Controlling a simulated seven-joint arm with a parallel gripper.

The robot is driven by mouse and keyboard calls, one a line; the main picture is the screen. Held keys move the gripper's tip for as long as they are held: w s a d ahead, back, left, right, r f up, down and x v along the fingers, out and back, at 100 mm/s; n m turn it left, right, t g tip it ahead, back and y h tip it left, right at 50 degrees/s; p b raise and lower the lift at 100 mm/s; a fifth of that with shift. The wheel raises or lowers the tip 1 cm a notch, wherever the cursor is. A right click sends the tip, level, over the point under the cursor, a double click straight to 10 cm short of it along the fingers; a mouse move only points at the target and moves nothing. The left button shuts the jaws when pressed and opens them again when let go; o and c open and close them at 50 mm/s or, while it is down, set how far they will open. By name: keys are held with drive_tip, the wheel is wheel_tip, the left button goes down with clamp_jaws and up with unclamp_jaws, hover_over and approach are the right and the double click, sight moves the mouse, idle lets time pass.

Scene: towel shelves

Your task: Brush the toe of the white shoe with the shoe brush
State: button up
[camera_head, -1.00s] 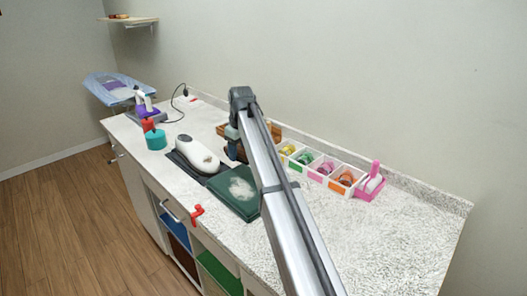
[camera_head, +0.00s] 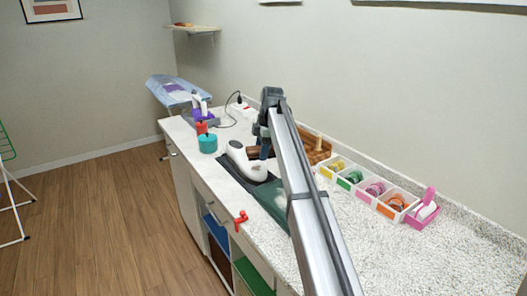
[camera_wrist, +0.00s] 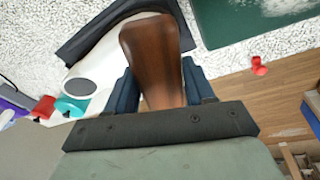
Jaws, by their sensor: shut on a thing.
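The white shoe (camera_head: 243,163) lies on a dark mat on the counter, its grey opening toward the far left and its rounded toe toward the near right. My gripper (camera_head: 264,152) is shut on the brown wooden shoe brush (camera_head: 253,153), beside and above the shoe. In the wrist view, the brush (camera_wrist: 152,55) sits between the blue fingers (camera_wrist: 157,88). The shoe (camera_wrist: 100,65) shows just left of it, and part of its toe is hidden behind the brush. The bristles are hidden, so I cannot tell whether they touch the shoe.
A green mat (camera_head: 273,201) with a whitish patch lies right of the shoe. A teal jar (camera_head: 208,144) and red bottle (camera_head: 201,128) stand to the left. White bins (camera_head: 374,190) and a wooden rack (camera_head: 316,150) line the back. The right counter is clear.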

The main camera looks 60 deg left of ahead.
sight(253, 166)
drive_tip(key=n, duration=0.4)
drive_tip(key=shift+g, duration=0.3)
drive_tip(key=shift+f, duration=0.15)
drive_tip(key=shift+w+x, duration=0.2)
drive_tip(key=shift+x, duration=1.15)
drive_tip(key=shift+w+x, duration=0.2)
drive_tip(key=shift+x, duration=1.15)
drive_tip(key=shift+f, duration=0.7)
drive_tip(key=shift+a, duration=0.2)
drive_tip(key=shift+a+r, duration=0.2)
drive_tip(key=shift+a, duration=0.9)
drive_tip(key=shift+a, duration=0.1)
drive_tip(key=shift+a, duration=0.7)
drive_tip(key=shift+s, duration=0.1)
